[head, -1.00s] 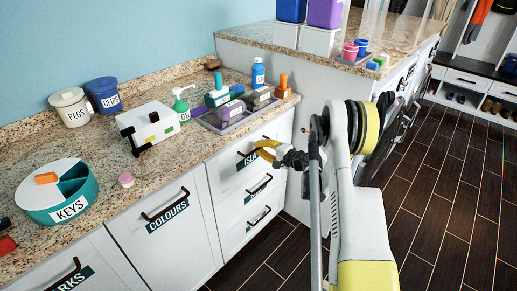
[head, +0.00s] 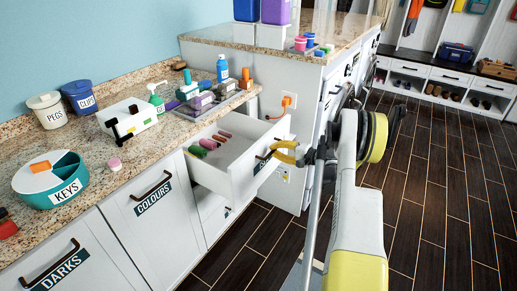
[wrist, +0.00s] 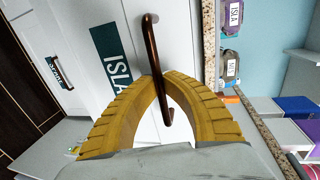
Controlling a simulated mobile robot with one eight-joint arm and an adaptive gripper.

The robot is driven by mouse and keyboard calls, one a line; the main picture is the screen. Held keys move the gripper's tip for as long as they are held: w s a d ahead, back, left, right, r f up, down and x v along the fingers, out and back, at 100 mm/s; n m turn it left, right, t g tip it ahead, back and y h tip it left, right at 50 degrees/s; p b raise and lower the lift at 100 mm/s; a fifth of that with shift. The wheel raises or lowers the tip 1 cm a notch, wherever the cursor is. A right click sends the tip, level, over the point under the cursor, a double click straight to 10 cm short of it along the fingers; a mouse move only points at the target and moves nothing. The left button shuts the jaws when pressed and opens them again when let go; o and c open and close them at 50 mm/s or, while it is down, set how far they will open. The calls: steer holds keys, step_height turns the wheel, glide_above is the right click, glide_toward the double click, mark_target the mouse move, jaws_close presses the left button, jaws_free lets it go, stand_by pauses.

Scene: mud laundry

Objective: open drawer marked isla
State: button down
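The drawer marked ISLA (head: 240,180) is pulled well out from the top of the counter's drawer stack. Several small green, pink and purple items (head: 208,143) lie inside it. In the wrist view its white front bears a dark ISLA label (wrist: 111,55) beside a dark bar handle (wrist: 150,38). My gripper (head: 275,153) is at the drawer's front. In the wrist view its yellow fingers (wrist: 159,76) arch together and close on the handle.
The COLOURS drawer (head: 150,215) and DARKS drawer (head: 70,270) are shut on the left. The counter (head: 120,175) holds a KEYS tub (head: 55,190), bottles and a tray of several items. Dark floor (head: 440,190) is clear on the right.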

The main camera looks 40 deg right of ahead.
steer(key=f+v, duration=0.1)
steer(key=v, duration=0.6)
steer(key=shift+s+f, duration=0.2)
steer(key=shift+d, duration=0.1)
steer(key=c, duration=1.5)
jaws_free()
steer(key=v, duration=1.2)
